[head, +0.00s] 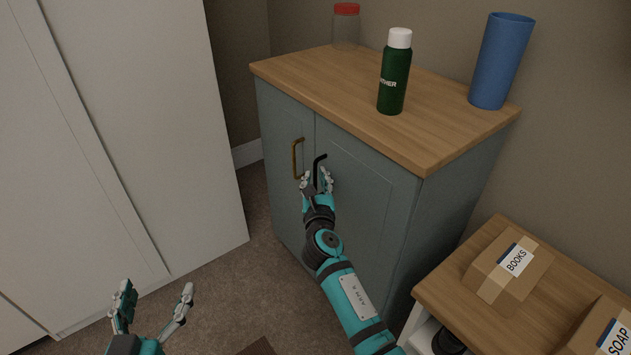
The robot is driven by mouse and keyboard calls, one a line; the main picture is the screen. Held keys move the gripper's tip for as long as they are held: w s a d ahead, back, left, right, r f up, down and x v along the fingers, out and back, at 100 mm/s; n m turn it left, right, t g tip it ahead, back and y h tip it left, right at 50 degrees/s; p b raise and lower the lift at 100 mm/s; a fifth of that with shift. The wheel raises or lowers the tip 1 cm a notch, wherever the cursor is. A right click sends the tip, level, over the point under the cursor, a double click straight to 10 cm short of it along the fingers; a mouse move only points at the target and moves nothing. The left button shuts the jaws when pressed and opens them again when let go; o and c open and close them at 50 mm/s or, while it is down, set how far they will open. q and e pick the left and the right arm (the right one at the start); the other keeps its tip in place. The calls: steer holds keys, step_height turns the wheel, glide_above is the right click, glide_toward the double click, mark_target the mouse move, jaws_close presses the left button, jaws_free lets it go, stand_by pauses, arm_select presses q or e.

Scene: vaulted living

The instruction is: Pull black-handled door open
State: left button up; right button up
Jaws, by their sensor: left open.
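The grey-green cabinet has two doors that both look closed. The right-hand door (365,200) carries a black handle (320,158), and the left-hand door (278,140) carries a brass handle (295,158). My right gripper (316,176) is at the black handle, with its fingers on either side of the handle's lower part. The fingers hide that part, and whether they press on it cannot be told. My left gripper (155,298) is open and empty, low at the left over the carpet, well away from the cabinet.
On the cabinet's wooden top (330,80) stand a red-lidded jar (345,30), a green bottle (394,80) and a blue cup (498,60). A low shelf unit (440,285) with boxes (508,265) is at right. White panels (120,130) stand at left.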

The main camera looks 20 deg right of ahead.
steer(key=shift+w, duration=0.25)
jaws_close()
stand_by(0.3)
